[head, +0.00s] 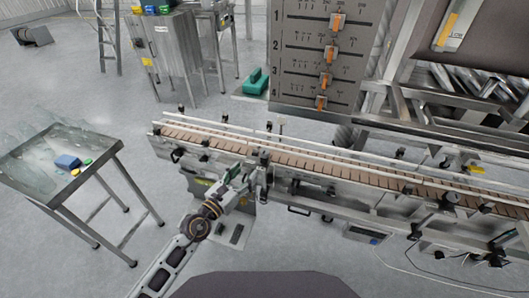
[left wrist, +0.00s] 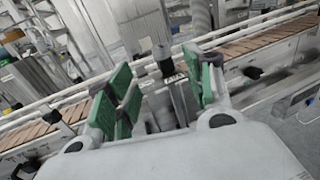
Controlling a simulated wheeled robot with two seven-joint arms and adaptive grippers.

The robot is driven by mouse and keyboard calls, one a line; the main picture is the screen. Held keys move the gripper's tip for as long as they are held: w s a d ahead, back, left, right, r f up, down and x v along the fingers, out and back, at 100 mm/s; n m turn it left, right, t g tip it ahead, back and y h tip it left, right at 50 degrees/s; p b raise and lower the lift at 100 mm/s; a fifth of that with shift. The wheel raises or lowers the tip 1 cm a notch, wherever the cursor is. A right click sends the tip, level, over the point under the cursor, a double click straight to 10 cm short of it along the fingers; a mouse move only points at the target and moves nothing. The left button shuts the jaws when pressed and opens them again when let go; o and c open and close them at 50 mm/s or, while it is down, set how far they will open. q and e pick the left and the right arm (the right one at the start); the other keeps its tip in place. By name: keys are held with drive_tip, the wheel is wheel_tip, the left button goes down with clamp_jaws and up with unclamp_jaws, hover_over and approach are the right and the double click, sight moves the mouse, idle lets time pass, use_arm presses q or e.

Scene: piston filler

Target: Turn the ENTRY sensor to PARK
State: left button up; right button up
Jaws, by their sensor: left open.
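My left gripper (head: 257,172) reaches the near side rail of the conveyor in the head view. In the left wrist view my left gripper (left wrist: 160,88) is open, with green pads on both fingers. A small metal bracket post with a black knob (left wrist: 162,54) and a small label shows between and beyond the fingertips. It looks like a sensor mount on the near rail, but I cannot read the label as ENTRY or tell its position. The fingers do not visibly close on it. My right gripper is not in view.
The conveyor (head: 310,160) with a brown slatted belt runs left to right, with several black-knobbed brackets on its rails. A panel with orange sliders (head: 320,50) stands behind. A steel side table (head: 40,195) with a blue item is at left. Floor between is clear.

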sight(262, 155)
use_arm(q)
drive_tip(key=shift+p+x, duration=0.3)
drive_tip(key=shift+x, duration=6.2)
drive_tip(key=shift+r, duration=0.1)
drive_tip(key=c, duration=1)
